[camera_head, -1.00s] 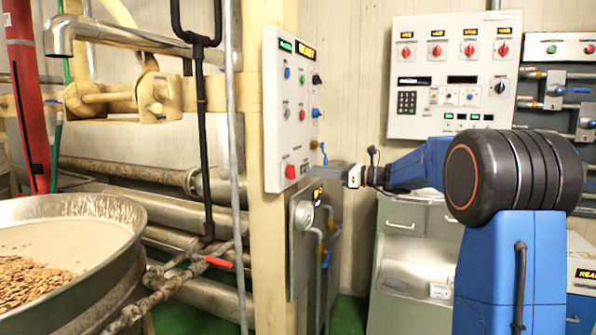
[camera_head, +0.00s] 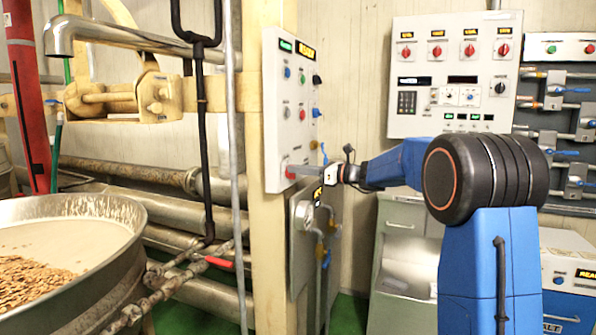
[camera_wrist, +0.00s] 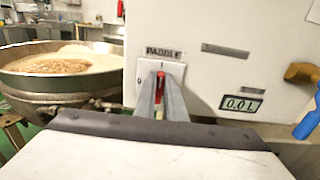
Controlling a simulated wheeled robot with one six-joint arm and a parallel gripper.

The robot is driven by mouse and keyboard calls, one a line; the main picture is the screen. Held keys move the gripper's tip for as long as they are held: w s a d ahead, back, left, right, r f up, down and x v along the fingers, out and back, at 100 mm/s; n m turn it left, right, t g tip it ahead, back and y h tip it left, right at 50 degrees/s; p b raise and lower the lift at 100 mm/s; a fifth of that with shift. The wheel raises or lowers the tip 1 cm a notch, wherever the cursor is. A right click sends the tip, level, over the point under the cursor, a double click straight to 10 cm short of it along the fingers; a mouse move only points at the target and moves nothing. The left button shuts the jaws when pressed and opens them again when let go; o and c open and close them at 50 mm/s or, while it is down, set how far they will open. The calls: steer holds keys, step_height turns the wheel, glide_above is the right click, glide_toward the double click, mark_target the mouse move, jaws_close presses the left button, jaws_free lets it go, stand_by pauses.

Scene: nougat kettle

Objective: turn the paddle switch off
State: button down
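The paddle switch (camera_wrist: 160,77) has a red handle on a white plate under the label PADDLE. In the head view its red knob (camera_head: 290,172) sits low on the white control panel (camera_head: 275,130). My gripper (camera_wrist: 161,88) is at the switch, with one finger on each side of the red handle. The gap between the fingers is narrow, and I cannot tell whether both press on the handle. In the head view my gripper (camera_head: 296,170) reaches the panel face from the right. The fingers hide part of the handle and plate, so its exact setting is unclear.
A large kettle (camera_head: 110,205) with pale mass and nuts stands at the left. A display reading 0.0L (camera_wrist: 241,104) and a blue-handled valve (camera_wrist: 306,125) are right of the switch. A second control panel (camera_head: 455,75) hangs on the back wall.

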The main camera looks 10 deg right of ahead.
stand_by(0.4)
steer(key=n, duration=0.9)
steer(key=shift+s+a+f, duration=0.25)
steer(key=shift+s, duration=0.15)
steer(key=n, duration=0.4)
steer(key=shift+s+f+n, duration=0.1)
steer(key=shift+f+n, duration=0.15)
steer(key=shift+n, duration=0.15)
steer(key=shift+a+f+n, duration=0.1)
steer(key=shift+f+n, duration=0.05)
steer(key=shift+n, duration=0.9)
steer(key=shift+f+n, duration=0.1)
steer(key=shift+n, duration=0.95)
steer(key=c, duration=1.8)
jaws_free()
